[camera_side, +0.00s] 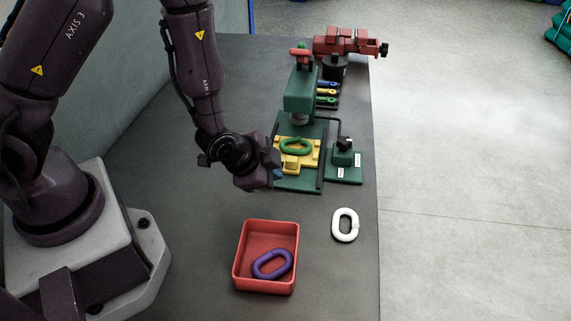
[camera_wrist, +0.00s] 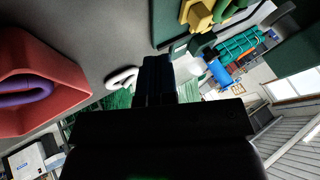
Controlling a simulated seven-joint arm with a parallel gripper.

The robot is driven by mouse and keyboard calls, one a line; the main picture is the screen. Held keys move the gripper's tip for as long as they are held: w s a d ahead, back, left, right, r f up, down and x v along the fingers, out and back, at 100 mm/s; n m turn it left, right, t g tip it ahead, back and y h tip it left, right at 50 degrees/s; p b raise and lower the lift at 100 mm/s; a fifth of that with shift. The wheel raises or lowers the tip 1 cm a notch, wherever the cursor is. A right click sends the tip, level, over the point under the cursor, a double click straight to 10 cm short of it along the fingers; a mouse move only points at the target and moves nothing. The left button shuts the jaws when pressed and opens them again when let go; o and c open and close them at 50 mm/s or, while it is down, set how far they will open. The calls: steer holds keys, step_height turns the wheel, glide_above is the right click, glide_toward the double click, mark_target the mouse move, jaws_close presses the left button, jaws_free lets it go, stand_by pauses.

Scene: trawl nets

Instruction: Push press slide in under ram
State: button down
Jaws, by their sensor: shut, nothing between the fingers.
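The yellow press slide (camera_side: 291,164) lies on the green base of the press, in front of the ram. A green link (camera_side: 295,147) rests on it. The green press head with its ram (camera_side: 299,118) stands just behind the slide. My gripper (camera_side: 277,176) is shut and empty, held close to the near left side of the slide; I cannot tell whether it touches. In the wrist view my shut fingers (camera_wrist: 159,80) point up the picture, and the yellow slide (camera_wrist: 200,14) shows at the top right with part of the green link (camera_wrist: 230,8).
A red tray (camera_side: 238,262) holding a purple link (camera_side: 272,265) stands at the front. A white link (camera_side: 345,225) lies right of it. A small green stand (camera_side: 343,160) is right of the press. A red vise (camera_side: 345,43) and several coloured links (camera_side: 327,92) are behind.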

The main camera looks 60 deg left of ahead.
mark_target(295, 152)
steer(key=x, duration=0.5)
steer(key=shift+w+a+f, duration=0.1)
steer(key=shift+w+a, duration=0.8)
steer(key=shift+a, duration=0.1)
steer(key=shift+w+a, duration=0.4)
steer(key=shift+w, duration=0.05)
steer(key=shift+w+a, duration=1.95)
steer(key=shift+a+r, duration=0.1)
steer(key=shift+r, duration=0.15)
